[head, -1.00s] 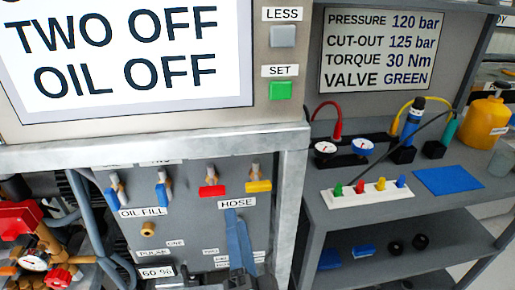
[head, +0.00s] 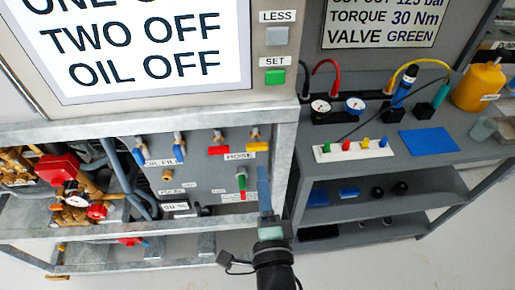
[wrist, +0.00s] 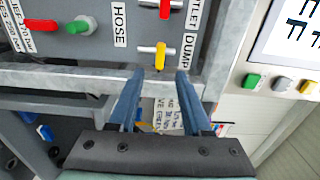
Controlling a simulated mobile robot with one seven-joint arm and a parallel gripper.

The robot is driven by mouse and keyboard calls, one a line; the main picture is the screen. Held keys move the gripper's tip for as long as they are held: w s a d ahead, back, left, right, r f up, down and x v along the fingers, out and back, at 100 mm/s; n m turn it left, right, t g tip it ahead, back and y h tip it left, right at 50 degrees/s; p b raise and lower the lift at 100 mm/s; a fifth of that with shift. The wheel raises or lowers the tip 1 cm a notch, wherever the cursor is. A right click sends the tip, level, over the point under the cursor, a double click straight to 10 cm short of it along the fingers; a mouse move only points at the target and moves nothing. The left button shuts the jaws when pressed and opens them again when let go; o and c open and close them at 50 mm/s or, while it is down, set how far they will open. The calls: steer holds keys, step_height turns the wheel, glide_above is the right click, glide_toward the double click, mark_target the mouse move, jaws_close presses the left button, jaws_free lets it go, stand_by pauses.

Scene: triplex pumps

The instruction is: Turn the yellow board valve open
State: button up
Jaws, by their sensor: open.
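The yellow board valve (head: 257,147) is on the grey panel's upper right in the head view, its handle lying sideways. In the wrist view the yellow handle (wrist: 160,54) stands upright in the picture beside the DUMP label, just beyond the gap between my fingertips. My gripper (head: 264,172) is below the yellow valve in the head view, its blue fingers pointing up the panel. In the wrist view my gripper (wrist: 160,77) is open and empty, with its fingers on either side of the line to the handle. Whether a fingertip touches anything cannot be told.
Blue-handled valves (head: 179,153) are further left. A metal frame post (head: 284,165) stands close to my gripper's right. The sign (head: 380,22) reads VALVE GREEN.

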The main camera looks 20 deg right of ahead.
mark_target(257, 150)
steer(key=x, duration=0.8)
steer(key=shift+w+d+b, duration=0.1)
steer(key=shift+w+b, duration=0.2)
jaws_close()
